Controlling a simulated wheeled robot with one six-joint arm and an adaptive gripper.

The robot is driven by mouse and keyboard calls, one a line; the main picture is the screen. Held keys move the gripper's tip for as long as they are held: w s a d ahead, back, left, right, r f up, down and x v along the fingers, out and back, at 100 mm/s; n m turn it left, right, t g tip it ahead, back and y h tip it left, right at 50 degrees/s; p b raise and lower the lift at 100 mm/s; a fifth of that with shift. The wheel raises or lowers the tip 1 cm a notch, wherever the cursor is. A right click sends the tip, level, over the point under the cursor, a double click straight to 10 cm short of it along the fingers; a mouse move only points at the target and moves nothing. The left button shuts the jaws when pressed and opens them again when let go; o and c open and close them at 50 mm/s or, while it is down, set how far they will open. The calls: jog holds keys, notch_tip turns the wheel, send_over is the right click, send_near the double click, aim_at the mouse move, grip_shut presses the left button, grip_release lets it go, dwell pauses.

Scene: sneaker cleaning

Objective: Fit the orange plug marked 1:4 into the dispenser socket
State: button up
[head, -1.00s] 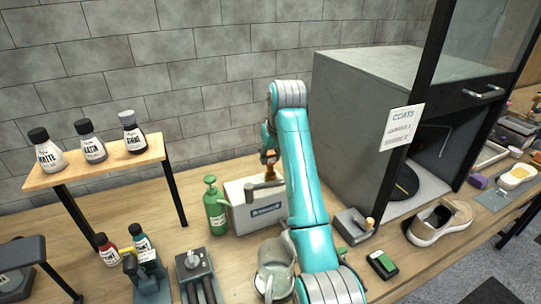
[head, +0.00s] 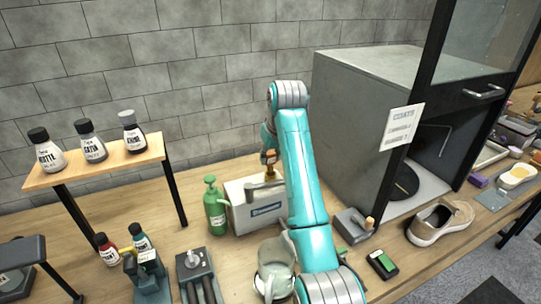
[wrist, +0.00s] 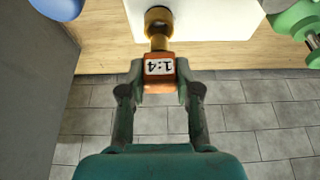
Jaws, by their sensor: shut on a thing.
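The orange plug (wrist: 160,72), marked 1:4, is held between the two fingers of my gripper (wrist: 160,88) in the wrist view. Its brass stem points at the round brass dispenser socket (wrist: 158,15) on the white dispenser box (wrist: 198,14). The stem's end meets the socket in the picture; how deep it sits I cannot tell. In the head view the white dispenser (head: 238,212) stands on the bench, and the plug (head: 270,158) shows small above its top. My teal arm hides the dispenser's right side and part of my gripper.
A green bottle (head: 216,208) stands close to the dispenser's left. A clear jug (head: 274,268) stands in front. A grey booth (head: 350,125) rises on the right, with a sneaker (head: 440,222) before it. A shelf (head: 110,165) with several bottles is on the left.

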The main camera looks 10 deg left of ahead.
aim_at(272, 159)
jog(key=shift+f, duration=1.5)
jog(key=o, duration=1.2)
jog(key=shift+c, duration=0.2)
jog(key=v, duration=0.7)
jog(key=shift+r, duration=0.25)
jog(key=shift+d, duration=0.1)
jog(key=shift+s, duration=0.1)
